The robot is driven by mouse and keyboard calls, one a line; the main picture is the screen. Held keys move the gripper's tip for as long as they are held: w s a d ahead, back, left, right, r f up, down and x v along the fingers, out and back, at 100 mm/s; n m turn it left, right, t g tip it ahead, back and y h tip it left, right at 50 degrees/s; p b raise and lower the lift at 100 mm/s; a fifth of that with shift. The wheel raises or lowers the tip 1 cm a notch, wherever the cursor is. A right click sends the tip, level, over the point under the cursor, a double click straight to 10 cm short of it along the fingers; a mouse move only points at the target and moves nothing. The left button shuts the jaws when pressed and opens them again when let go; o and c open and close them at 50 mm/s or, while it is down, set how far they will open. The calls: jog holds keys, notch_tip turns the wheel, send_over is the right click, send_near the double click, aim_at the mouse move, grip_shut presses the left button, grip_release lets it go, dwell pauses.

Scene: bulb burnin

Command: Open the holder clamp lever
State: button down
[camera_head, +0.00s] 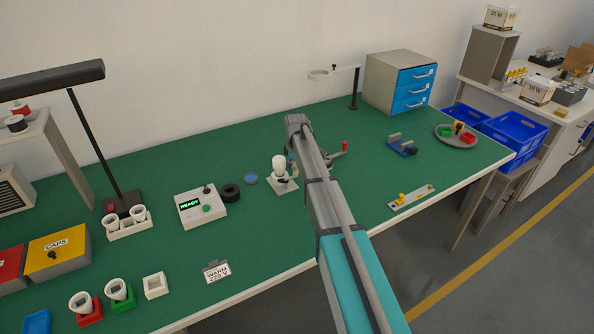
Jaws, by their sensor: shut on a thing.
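A white bulb (279,164) stands upright on a small light holder base (284,188) near the middle of the green table. My arm reaches up from the lower right and ends in a grey wrist over the table. My gripper (291,160) is low, just right of the bulb, and mostly hidden by my arm. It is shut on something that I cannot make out. The holder's clamp lever cannot be told apart here. A red-knobbed lever (345,147) shows to the right of my arm; its foot is partly hidden.
A tester box reading READY (200,207), a black ring (230,192) and a blue disc (250,179) lie left of the holder. A blue fixture (403,147) and a round tray (446,139) stand to the right.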

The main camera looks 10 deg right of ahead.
jog(key=shift+w+n, duration=0.15)
jog(key=shift+n, duration=0.15)
jog(key=c, duration=0.5)
grip_release()
jog(key=shift+c, duration=0.2)
